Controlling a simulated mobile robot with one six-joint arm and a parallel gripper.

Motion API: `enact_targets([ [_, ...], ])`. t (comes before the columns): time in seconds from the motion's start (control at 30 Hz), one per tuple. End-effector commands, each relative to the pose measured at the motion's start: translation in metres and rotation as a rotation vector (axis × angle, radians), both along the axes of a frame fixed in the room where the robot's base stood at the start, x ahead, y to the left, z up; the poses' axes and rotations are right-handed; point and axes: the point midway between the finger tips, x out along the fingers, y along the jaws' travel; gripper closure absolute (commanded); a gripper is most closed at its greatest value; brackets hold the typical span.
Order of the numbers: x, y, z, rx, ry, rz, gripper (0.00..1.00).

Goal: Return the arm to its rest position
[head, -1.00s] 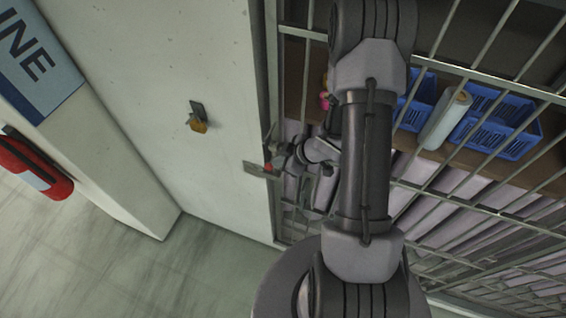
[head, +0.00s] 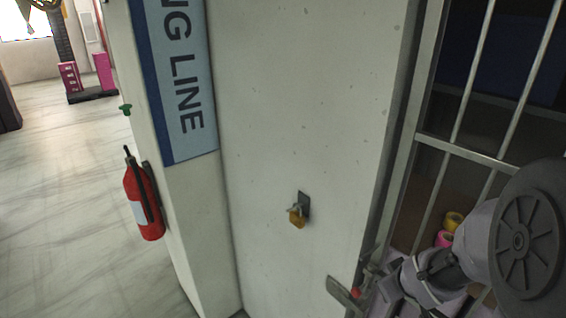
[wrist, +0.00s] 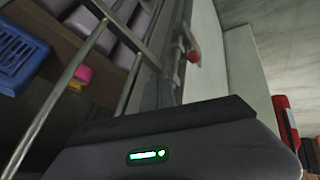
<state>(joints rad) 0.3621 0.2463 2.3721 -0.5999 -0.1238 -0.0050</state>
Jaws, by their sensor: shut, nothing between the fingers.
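My arm is in the lower right of the head view. In the wrist view, the dark gripper body with a green light fills the bottom, and the shut fingers (wrist: 163,92) point toward the red knob (wrist: 195,57).
A barred metal gate (head: 465,150) stands behind my arm, with pink and yellow rolls and a blue basket (wrist: 18,52) beyond it. A pale wall with a padlock (head: 298,214) is left of it. A fire extinguisher (head: 142,203) hangs farther left. Open floor lies at far left.

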Motion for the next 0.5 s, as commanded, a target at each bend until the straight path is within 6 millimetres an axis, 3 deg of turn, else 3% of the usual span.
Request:
enact_targets([
  [0.03, -0.009, 0.008, -0.031, 0.011, -0.021, -0.077, 1.00],
  [0.17, -0.056, 0.044, -0.051, 0.138, -0.039, -0.303, 1.00],
  [0.3, -0.121, 0.105, -0.091, 0.368, -0.019, -0.456, 1.00],
  [0.4, -0.160, 0.146, -0.114, 0.523, 0.021, -0.501, 1.00],
  [0.5, -0.186, 0.172, -0.124, 0.625, 0.058, -0.513, 1.00],
])
